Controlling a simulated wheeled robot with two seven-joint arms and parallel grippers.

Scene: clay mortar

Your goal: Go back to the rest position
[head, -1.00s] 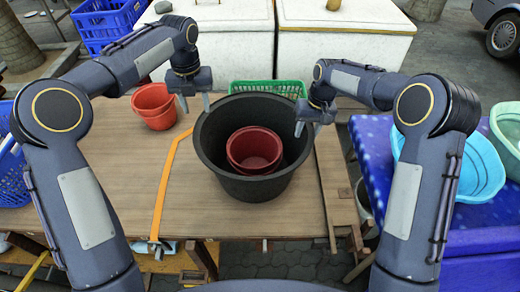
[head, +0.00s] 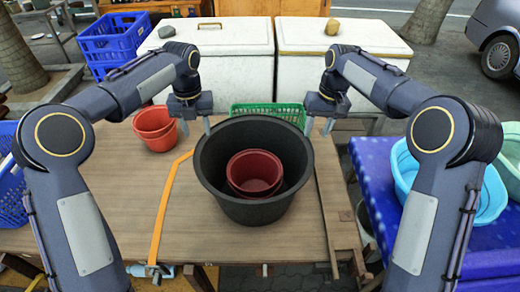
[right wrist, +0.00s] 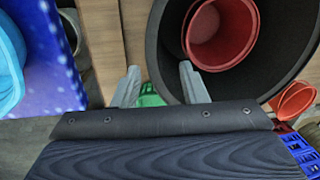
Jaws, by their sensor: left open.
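My left gripper (head: 196,127) is open and empty. It hangs over the wooden table between a red bucket and a large black tub. My right gripper (head: 318,126) is open and empty to the right of the black tub's far rim; its two spread fingers also show in the right wrist view (right wrist: 158,86). The black tub (head: 215,165) stands on the table with a dark red bucket (head: 255,172) inside it; the bucket also shows in the right wrist view (right wrist: 222,32).
The wooden table (head: 120,210) has bare room at its left. A red bucket (head: 154,127) stands near its back edge. A green basket (head: 268,113) is behind the tub. A blue-covered table (head: 385,170) with basins is at the right. White chests (head: 235,65) stand behind.

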